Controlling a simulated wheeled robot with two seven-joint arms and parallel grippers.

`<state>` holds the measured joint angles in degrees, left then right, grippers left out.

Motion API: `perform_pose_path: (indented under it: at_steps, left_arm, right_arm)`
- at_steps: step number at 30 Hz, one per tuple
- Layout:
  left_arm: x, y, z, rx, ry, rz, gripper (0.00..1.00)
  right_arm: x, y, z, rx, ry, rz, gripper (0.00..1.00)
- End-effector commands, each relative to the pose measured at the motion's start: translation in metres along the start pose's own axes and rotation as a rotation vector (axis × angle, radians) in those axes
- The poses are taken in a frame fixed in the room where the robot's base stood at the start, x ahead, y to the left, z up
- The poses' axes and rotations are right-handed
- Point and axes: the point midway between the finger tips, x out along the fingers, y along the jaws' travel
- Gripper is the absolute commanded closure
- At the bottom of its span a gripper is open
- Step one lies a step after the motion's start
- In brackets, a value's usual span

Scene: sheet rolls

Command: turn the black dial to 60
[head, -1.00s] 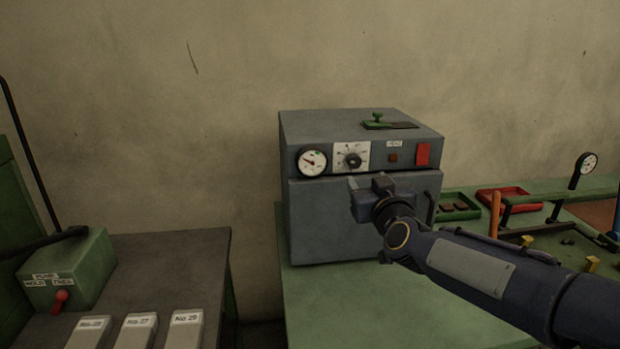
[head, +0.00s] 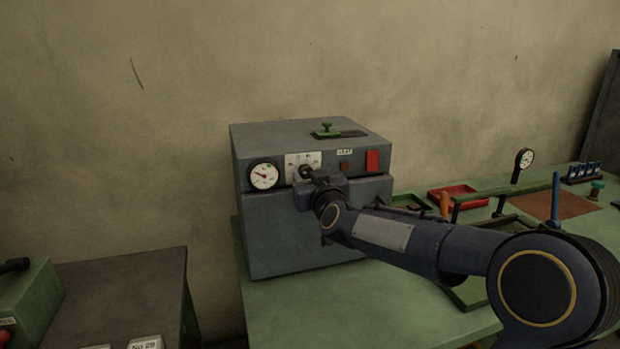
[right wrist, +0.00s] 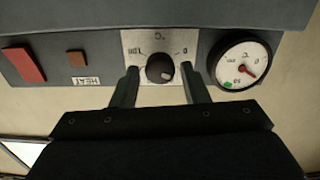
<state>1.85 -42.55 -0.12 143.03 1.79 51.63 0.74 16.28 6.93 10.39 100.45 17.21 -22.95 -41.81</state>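The black dial (right wrist: 160,68) sits on a white scale plate (right wrist: 136,45) with 0 and 100 markings on the grey oven front. In the right wrist view, which is upside down, a light mark shows near the knob's lower right edge; its exact reading is unclear. In the head view the gripper (head: 309,183) is at the oven front and partly covers the dial (head: 305,171). My left gripper is not in view.
Beside the dial are a round gauge (head: 264,176), a small brown button (head: 344,166) and a red switch (head: 373,161). The oven (head: 290,240) stands on a green table (head: 300,310). Red tray (head: 455,196) and rack lie right. A dark table (head: 125,290) stands left.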

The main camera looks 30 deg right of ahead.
Motion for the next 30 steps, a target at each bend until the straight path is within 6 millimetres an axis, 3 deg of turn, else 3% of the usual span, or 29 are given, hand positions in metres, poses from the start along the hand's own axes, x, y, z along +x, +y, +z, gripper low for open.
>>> perform_pose_path:
  at_steps: [1,7,19,30]
  left_arm:
    - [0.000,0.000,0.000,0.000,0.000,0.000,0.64]
    - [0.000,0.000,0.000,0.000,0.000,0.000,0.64]
    - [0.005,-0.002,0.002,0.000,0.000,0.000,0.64]
    - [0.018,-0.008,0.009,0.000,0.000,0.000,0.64]
  right_arm:
    - [0.000,0.000,0.000,0.000,0.000,0.000,0.66]
    - [0.000,0.000,0.000,0.000,0.000,0.000,0.92]
    - [0.000,0.000,0.001,0.077,0.001,-0.001,0.92]
    - [0.000,-0.001,0.002,0.375,0.002,0.000,0.92]
